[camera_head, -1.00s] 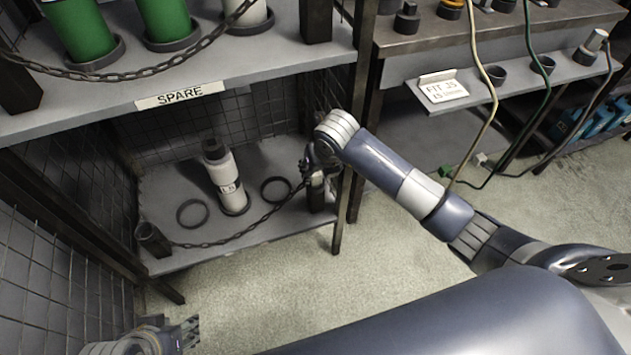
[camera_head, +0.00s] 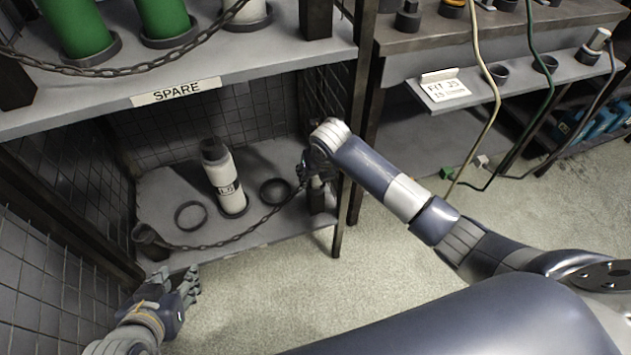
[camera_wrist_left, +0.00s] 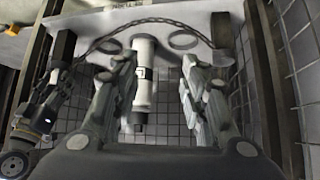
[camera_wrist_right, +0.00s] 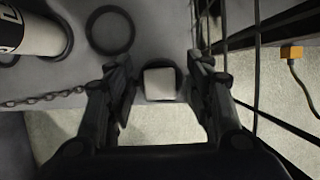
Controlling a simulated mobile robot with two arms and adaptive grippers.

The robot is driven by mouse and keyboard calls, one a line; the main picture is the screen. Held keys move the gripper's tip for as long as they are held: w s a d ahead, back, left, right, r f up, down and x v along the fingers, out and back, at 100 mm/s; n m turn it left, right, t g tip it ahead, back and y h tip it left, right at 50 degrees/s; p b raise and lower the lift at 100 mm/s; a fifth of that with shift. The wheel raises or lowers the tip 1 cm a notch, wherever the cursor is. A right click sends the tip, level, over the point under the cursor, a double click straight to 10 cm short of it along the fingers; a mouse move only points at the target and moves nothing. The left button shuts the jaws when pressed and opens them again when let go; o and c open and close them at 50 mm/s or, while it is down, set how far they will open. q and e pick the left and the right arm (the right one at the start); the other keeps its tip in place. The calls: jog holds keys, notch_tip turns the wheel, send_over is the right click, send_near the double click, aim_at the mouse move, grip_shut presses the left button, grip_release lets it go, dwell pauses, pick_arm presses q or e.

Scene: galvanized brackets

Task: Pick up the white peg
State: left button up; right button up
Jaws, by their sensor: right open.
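A white cylinder with a black cap (camera_head: 224,182) stands on the lower shelf (camera_head: 262,229) between two dark rings (camera_head: 191,215). A chain (camera_head: 225,241) hangs along its front edge. The upper shelf with the SPARE label (camera_head: 177,91) is above. Mesh walls stand left and behind.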

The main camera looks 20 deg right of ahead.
jog(key=shift+c, duration=0.5)
grip_shut()
